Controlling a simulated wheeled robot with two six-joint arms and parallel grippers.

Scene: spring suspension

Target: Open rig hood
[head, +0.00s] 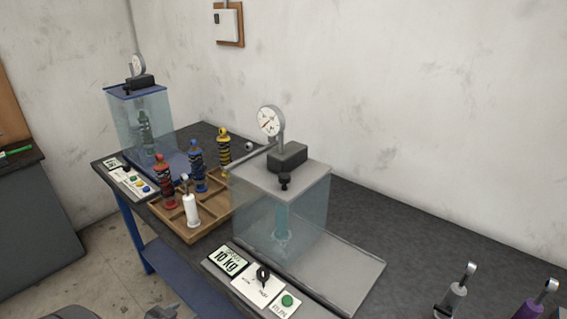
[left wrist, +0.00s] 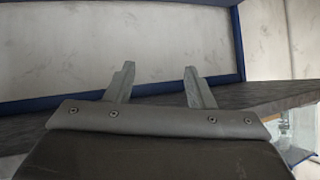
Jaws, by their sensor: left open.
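The near rig has a clear box-shaped hood (head: 315,222) with a grey top, standing closed around a teal spring (head: 283,220). A dial gauge (head: 270,122) and a dark block (head: 288,157) are on top. A farther rig has a similar clear hood (head: 122,122) with a blue top, also around a spring. My left gripper (head: 163,312) is at the bottom edge of the head view, in front of the bench and apart from both rigs. In the left wrist view its fingers (left wrist: 159,80) are apart and empty. My right gripper is not in view.
A wooden tray (head: 190,238) with several shock absorbers stands between the rigs. A control panel with a 10 kg display (head: 229,261) lies along the near rig's front. A grey shock absorber (head: 452,298) and a purple one (head: 530,310) stand at right. The bench (head: 420,250) is clear behind them.

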